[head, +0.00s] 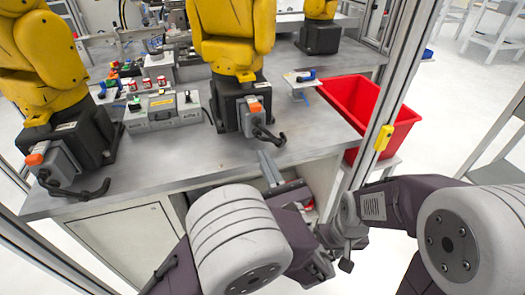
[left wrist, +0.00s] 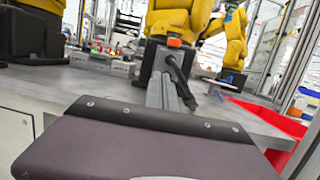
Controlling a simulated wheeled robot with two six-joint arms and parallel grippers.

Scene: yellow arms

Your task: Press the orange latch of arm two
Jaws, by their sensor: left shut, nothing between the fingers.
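Orange latches sit on the base connectors of two yellow arms. One orange latch (head: 255,107) is on the middle arm's base, with a black cable end below it; it also shows in the left wrist view (left wrist: 174,43). Another orange latch (head: 35,159) is on the left arm's base. I cannot tell from any readable label which arm is two. My left gripper (head: 264,157) is shut and empty, below the middle latch near the bench's front edge. In the left wrist view its fingers (left wrist: 161,82) point toward that latch, apart from it. My right gripper is not clearly visible.
A grey control box (head: 163,112) stands on the bench (head: 150,165) between the two arms. A red bin (head: 368,110) stands to the right. A metal post with a yellow switch (head: 384,138) rises right of the bench. The bench front between the arms is clear.

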